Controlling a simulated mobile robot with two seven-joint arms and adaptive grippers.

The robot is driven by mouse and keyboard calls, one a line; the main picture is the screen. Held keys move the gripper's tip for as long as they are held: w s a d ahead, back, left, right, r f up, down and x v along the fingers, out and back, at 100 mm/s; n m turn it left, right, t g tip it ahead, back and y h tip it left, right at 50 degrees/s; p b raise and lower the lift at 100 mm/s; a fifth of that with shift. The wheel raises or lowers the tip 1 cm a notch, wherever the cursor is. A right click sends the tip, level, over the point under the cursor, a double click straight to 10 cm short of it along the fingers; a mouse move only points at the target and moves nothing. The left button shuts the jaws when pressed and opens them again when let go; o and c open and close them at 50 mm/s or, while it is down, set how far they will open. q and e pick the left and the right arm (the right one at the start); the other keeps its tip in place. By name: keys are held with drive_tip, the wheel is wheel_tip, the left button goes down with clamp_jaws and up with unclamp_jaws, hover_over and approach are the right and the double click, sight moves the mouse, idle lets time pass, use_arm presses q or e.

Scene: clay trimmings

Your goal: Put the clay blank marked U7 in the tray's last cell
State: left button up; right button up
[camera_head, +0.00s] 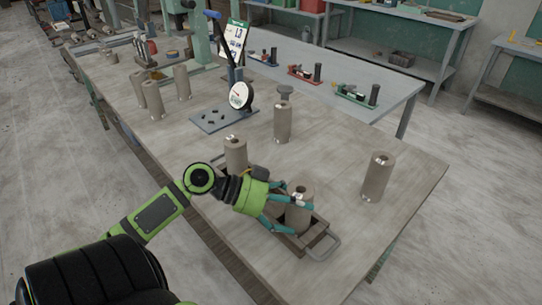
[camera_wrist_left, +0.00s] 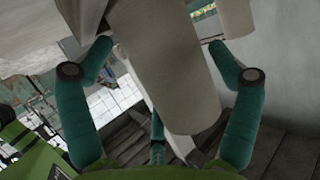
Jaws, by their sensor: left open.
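A grey cylindrical clay blank (camera_head: 299,213) stands upright at the near, handled end of the tray (camera_head: 318,238); its base is partly hidden, so I cannot tell if it is fully seated. My left gripper (camera_head: 289,206) is open, its teal fingers on either side of this blank. The left wrist view shows the blank (camera_wrist_left: 172,85) between the spread fingers, with a gap visible beside it. Another blank (camera_head: 236,153) stands at the tray's far end. The middle of the tray is hidden by my gripper. No U7 mark is legible. My right gripper is not in view.
Blanks stand loose on the table at the right (camera_head: 376,178) and behind the tray (camera_head: 282,122). Several more stand at the far left (camera_head: 153,99). A dial gauge stand (camera_head: 240,96) is behind the tray. Bare tabletop (camera_head: 335,165) lies between the tray and the right-hand blank.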

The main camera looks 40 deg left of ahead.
use_arm(q)
drive_tip(key=b+v, duration=0.1)
drive_tip(key=v, duration=1)
drive_tip(key=shift+b, duration=0.3)
drive_tip(key=shift+s+a, duration=0.1)
drive_tip(key=shift+a, duration=0.05)
